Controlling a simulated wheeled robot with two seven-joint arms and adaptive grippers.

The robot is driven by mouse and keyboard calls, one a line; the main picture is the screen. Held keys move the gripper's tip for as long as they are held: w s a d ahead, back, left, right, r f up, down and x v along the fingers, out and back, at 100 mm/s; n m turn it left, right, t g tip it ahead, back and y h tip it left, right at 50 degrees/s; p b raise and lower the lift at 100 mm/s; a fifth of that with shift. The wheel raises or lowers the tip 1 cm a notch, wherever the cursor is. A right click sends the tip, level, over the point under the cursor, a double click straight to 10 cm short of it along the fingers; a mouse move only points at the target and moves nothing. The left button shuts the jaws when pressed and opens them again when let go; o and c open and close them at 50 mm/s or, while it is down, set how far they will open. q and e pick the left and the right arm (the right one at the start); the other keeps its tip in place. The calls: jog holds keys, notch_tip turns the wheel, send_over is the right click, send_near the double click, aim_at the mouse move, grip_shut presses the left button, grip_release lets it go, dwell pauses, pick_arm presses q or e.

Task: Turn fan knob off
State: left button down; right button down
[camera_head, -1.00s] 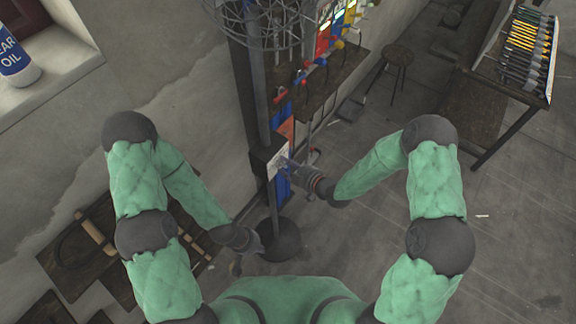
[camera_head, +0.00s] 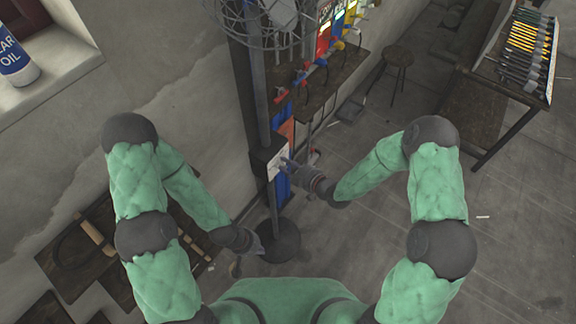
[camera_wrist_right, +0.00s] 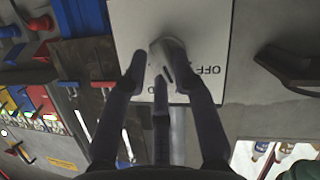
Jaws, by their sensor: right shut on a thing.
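The fan is a dark stand (camera_head: 259,85) with a wire cage (camera_head: 262,16) on top and a round base (camera_head: 278,240) on the floor. Its control box (camera_head: 262,162) on the pole carries a white panel (camera_head: 276,164). In the right wrist view the panel (camera_wrist_right: 205,25) shows an upside-down "OFF" mark. The grey knob (camera_wrist_right: 168,52) stands out from the panel, partly hidden by my fingers. My right gripper (camera_wrist_right: 165,70) is shut on the knob; it also shows in the head view (camera_head: 292,166). My left gripper (camera_head: 237,265) hangs low, left of the fan base; its fingers are unclear.
A board with coloured bins and levers (camera_head: 320,75) stands behind the fan. A stool (camera_head: 397,62) and a tool rack (camera_head: 525,50) on a table are at the upper right. An oil bottle (camera_head: 16,62) sits on a ledge. Floor at right is mostly clear.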

jog(key=n+t+b, duration=0.1)
jog(key=n+b, duration=0.1)
jog(key=b, duration=0.3)
jog(key=s+f+n+t+b, duration=0.1)
jog(key=n+b, duration=0.1)
jog(key=b, duration=0.4)
jog(key=n+t+h+b, duration=0.1)
jog(key=n+b, duration=0.1)
jog(key=b, duration=0.3)
jog(key=shift+s+a+f+t, duration=0.2)
jog(key=shift+f+t, duration=0.1)
jog(key=shift+b, duration=0.3)
jog(key=c, duration=1.2)
grip_release()
jog(key=shift+o, duration=0.3)
jog(key=shift+w+d, duration=0.1)
jog(key=shift+r, duration=0.1)
jog(key=shift+w+r, duration=0.1)
jog(key=shift+r, duration=0.15)
